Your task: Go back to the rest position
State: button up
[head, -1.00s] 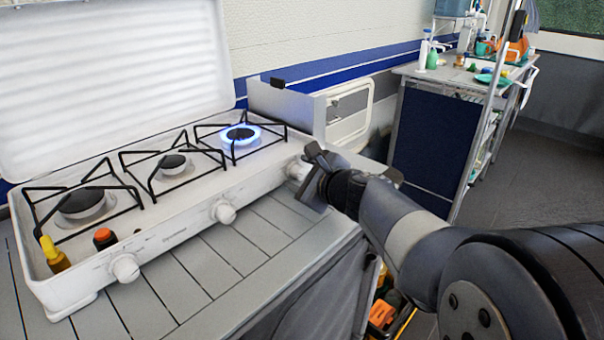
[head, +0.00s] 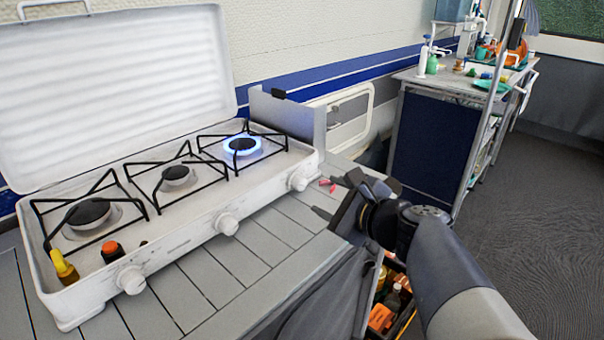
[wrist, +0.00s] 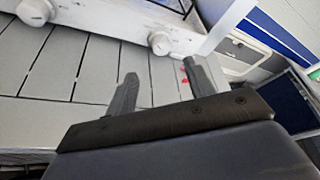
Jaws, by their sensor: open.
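My gripper (head: 326,198) is open and empty in the head view, held beside the front right corner of the slatted table and apart from the stove. Its two fingers (wrist: 160,88) show spread in the wrist view, with only table slats between them. The white camping stove (head: 190,245) stands on the table with its lid up. Its right burner (head: 242,146) has a blue flame. The right knob (head: 298,182) shows clear of my gripper.
A small red item (head: 328,184) lies on the table (head: 270,235) near the fingers. A crate with bottles (head: 392,300) sits below, beside the table. A blue-sided shelf unit (head: 432,150) with crockery stands at the back. Open floor (head: 540,220) is at right.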

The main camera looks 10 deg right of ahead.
aim_at(301, 185)
dwell(0.3)
jog(key=b+x, duration=0.3)
jog(key=x, duration=0.8)
jog(key=shift+d+r+p, duration=0.1)
jog(key=shift+p, duration=0.2)
jog(key=shift+b, duration=0.35)
